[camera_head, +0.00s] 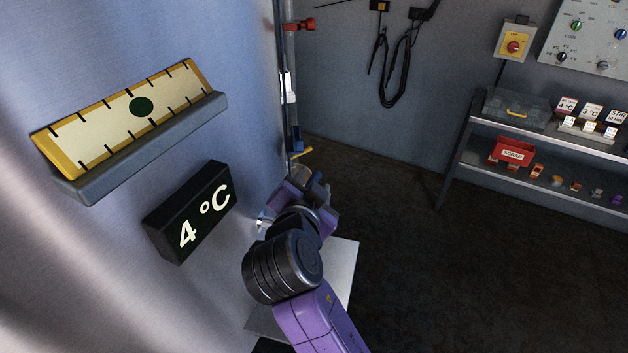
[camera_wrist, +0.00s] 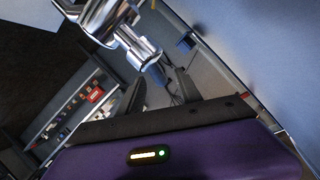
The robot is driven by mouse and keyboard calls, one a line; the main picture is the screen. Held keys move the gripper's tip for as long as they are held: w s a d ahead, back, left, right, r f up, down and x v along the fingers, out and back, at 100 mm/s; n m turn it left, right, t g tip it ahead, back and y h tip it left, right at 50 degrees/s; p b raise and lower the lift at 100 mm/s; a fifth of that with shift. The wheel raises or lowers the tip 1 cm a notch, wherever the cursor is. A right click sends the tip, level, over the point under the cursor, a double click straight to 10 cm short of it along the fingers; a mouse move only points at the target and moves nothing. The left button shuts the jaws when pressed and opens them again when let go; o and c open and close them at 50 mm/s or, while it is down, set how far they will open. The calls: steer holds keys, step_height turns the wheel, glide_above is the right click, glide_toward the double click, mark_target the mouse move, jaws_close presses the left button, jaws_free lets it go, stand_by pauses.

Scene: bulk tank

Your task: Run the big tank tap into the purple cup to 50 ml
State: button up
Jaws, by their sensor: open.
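The big steel tank (camera_head: 90,40) fills the left of the head view. It carries a yellow-edged scale (camera_head: 130,115) with a dark green dot and a display (camera_head: 190,212) reading 4 °C. A chrome tap (camera_wrist: 125,32) enters from the top of the wrist view, its dark bluish end between or in front of my fingers. My gripper (camera_wrist: 162,88) is open, its dark fingers apart on either side of that end; I cannot tell if they touch it. In the head view my arm largely hides the tap. No cup is clearly visible under it. A small purplish item (camera_head: 597,194) on the lower shelf is too small to identify.
A pale plate (camera_head: 345,268) lies below my arm beside the tank. A metal rack (camera_head: 470,130) at right holds a clear box (camera_head: 515,107), labelled cards, a red SCRAP bin (camera_head: 512,152) and several small items. Dark floor between is clear. A red-handled valve (camera_head: 300,25) is on a pipe.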

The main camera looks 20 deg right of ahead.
steer(key=shift+b+v, duration=0.35)
steer(key=shift+v, duration=2.25)
stand_by(5.4)
